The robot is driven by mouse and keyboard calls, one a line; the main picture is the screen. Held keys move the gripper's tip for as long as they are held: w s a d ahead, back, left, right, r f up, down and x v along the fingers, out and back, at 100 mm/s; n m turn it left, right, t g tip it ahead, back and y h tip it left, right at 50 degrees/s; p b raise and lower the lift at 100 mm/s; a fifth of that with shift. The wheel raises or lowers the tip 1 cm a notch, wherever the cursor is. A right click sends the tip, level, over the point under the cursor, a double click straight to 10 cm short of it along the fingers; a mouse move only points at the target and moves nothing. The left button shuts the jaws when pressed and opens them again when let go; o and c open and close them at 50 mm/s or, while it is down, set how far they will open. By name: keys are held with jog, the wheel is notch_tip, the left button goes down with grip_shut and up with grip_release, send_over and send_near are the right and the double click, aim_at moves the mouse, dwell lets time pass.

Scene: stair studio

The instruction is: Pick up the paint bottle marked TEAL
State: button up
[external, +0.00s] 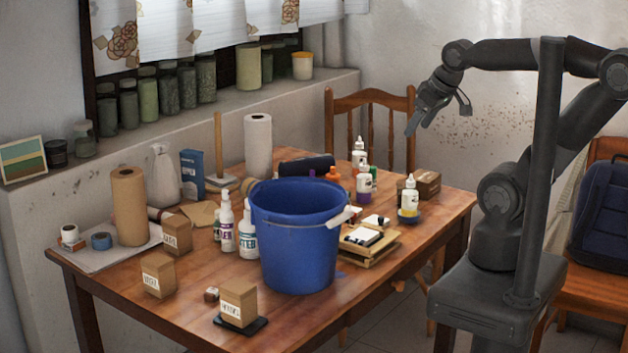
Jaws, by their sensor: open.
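Several white paint bottles stand on the wooden table (190,318). A bottle with a dark blue-green label (249,236) stands left of the blue bucket, partly hidden by it; its lettering is too small to read surely. Beside it is a bottle with a purple label (227,226). Behind the bucket stand a bottle with a purple band (363,187) and another white bottle (358,153). A bottle with a yellow band (409,199) is at the right. I cannot tell which is marked TEAL. My gripper (438,120) is open and empty, raised above the table's far right side.
The large blue bucket (296,250) blocks the table's middle. Labelled cardboard boxes (158,275) stand at the front left. Paper rolls (129,207) stand farther back. A wooden stand (368,246) lies right of the bucket. A chair (329,130) is behind the table.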

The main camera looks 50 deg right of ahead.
jog(key=w+r+n+g, duration=0.1)
jog(key=w+n+g, duration=0.2)
jog(key=w, duration=2)
jog(key=w+f+n+g, duration=0.1)
jog(key=w+f, duration=0.4)
jog(key=w, duration=0.1)
jog(key=w+a+f+n, duration=0.1)
jog(key=w+f, duration=0.4)
jog(key=w, duration=0.2)
jog(key=w+a+f+n+g, duration=0.1)
jog(key=w+f, duration=0.5)
jog(key=shift+w+g, duration=0.15)
jog(key=shift+g, duration=0.15)
jog(key=shift+w+f, duration=0.2)
jog(key=shift+f, duration=0.1)
jog(key=shift+n, duration=0.3)
notch_tip(320, 180, down, 6)
jog(key=shift+r, duration=0.1)
jog(key=f, duration=0.5)
jog(key=shift+w+f, duration=0.1)
jog(key=shift+w, duration=0.2)
jog(key=c, duration=1.1)
